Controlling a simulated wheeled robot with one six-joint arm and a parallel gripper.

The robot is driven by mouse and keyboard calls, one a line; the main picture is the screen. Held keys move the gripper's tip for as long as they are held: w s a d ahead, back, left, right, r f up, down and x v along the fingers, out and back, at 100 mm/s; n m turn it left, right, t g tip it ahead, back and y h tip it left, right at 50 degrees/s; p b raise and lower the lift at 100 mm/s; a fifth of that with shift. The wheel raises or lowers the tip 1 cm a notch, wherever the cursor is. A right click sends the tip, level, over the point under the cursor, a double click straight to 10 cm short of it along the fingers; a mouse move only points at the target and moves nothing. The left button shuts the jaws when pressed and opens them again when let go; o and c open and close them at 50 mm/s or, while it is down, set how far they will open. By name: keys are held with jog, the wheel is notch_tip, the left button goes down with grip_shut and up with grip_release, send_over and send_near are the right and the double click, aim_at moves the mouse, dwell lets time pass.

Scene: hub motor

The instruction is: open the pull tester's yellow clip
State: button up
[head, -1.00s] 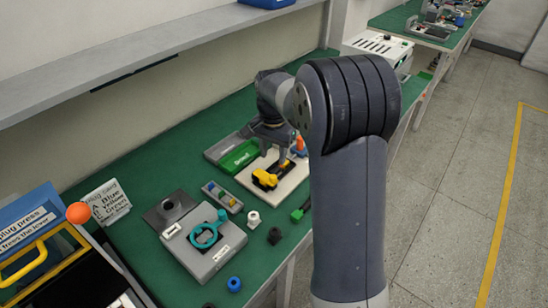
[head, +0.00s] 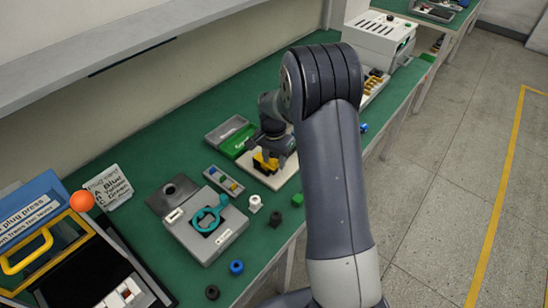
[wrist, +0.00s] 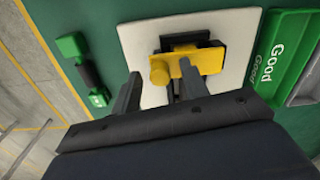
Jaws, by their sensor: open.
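The yellow clip (wrist: 205,60) sits on a dark block on the pull tester's cream base plate (wrist: 142,38) in the wrist view. In the head view the clip (head: 264,162) is partly hidden by my gripper, and the base plate (head: 262,179) shows below it. My gripper (wrist: 160,78) is open. Its two fingers point at the clip, and the right finger's tip overlaps the clip in the picture. The left finger is beside the clip's rounded yellow end. I cannot tell whether either finger touches it. Nothing is held between the fingers.
A green "Good" tray (wrist: 285,55) lies right of the plate in the wrist view. A green and black part (wrist: 85,68) lies to the left. In the head view, a grey fixture with a teal ring (head: 207,222) and several small parts stand nearer.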

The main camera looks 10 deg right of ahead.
jog(key=shift+c, duration=0.2)
grip_shut()
dwell(0.3)
